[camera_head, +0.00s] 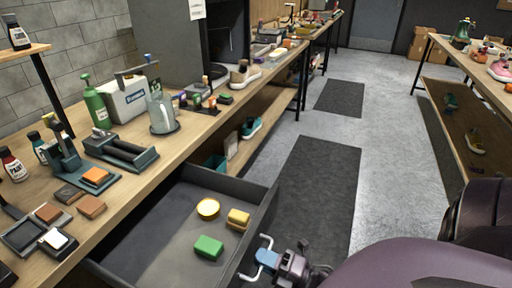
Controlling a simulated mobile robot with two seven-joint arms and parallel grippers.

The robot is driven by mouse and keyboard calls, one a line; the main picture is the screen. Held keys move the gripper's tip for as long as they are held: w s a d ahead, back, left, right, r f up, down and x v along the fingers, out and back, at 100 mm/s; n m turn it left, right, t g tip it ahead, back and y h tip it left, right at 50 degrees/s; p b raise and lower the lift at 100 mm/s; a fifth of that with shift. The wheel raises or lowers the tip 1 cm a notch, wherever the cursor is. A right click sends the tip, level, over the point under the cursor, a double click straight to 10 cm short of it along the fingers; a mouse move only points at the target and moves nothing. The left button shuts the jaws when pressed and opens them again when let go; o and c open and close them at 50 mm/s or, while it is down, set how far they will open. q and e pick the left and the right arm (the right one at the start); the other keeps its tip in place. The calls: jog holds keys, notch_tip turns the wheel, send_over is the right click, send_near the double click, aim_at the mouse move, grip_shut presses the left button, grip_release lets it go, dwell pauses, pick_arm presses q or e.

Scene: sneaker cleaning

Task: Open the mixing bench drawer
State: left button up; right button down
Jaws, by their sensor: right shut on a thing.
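The mixing bench drawer (160,240) is pulled far out from under the wooden bench top. Inside it lie a green block (208,247), a yellow block (238,217) and a round yellow tin (208,208). My right gripper (268,258) is at the drawer's front, low in the picture, shut on the pale metal drawer handle (254,274). Part of the handle is hidden by the gripper. My left gripper is not in view.
The bench top (150,170) holds a green spray bottle (94,102), a grey jug (160,112), brushes and blocks. Dark mats (312,190) lie on the grey floor, which is clear along the aisle. Another bench (462,62) stands at right.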

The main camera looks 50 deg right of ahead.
dwell(0.3)
jog(key=c, duration=1.2)
grip_release()
jog(key=shift+s, duration=0.1)
jog(key=v, duration=1)
jog(key=shift+s+d, duration=0.1)
jog(key=shift+s, duration=0.25)
